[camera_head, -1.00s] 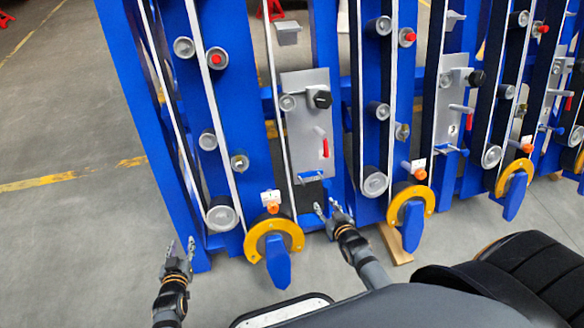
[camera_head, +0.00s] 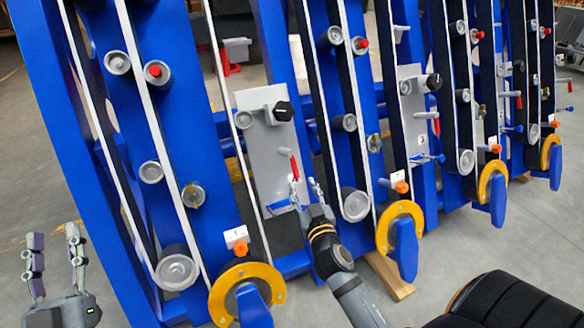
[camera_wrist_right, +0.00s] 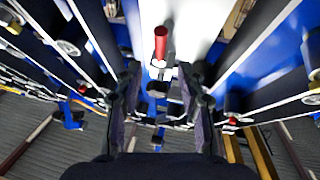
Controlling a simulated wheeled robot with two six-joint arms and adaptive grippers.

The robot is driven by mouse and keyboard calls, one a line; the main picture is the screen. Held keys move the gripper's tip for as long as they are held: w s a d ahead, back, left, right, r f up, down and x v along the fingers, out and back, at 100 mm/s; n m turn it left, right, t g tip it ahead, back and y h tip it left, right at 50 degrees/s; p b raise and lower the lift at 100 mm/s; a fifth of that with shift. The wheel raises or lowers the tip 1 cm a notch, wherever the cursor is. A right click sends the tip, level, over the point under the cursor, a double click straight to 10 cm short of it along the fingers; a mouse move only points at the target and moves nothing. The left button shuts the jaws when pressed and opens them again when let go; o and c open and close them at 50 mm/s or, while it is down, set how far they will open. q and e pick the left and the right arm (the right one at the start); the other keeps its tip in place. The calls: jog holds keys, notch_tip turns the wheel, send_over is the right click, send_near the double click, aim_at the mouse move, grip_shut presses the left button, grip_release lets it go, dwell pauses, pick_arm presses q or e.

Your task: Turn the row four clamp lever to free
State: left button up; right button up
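A red lever handle (camera_head: 295,167) stands on the grey plate (camera_head: 262,165) of the nearest row in the head view. A red handle (camera_wrist_right: 160,45) also shows ahead of the fingers in the right wrist view. I cannot read any row number, so I cannot tell which row is four. My right gripper (camera_head: 305,188) is open and empty just below the red handle, apparently apart from it. Its two fingers (camera_wrist_right: 160,95) are spread in the right wrist view. My left gripper (camera_head: 54,252) is open and empty at the lower left, away from the rows.
Blue posts and belts with rollers surround the plate. A small blue handle (camera_head: 281,207) sits at its lower edge. A yellow ring with a blue lever (camera_head: 254,308) is below. Similar rows with red handles (camera_head: 437,125) extend right. Floor (camera_head: 30,165) at left is clear.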

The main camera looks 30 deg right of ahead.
aim_at(295, 169)
jog(key=x, duration=0.5)
jog(key=shift+w+r, duration=0.1)
jog(key=shift+w, duration=0.1)
jog(key=x, duration=0.3)
jog(key=shift+w+d, duration=0.1)
jog(key=shift+w, duration=0.3)
pick_arm(q)
jog(key=shift+f, duration=0.15)
pick_arm(e)
jog(key=shift+w+d, duration=0.1)
jog(key=shift+w, duration=0.25)
pick_arm(q)
jog(key=shift+w, duration=0.1)
pick_arm(e)
grip_shut()
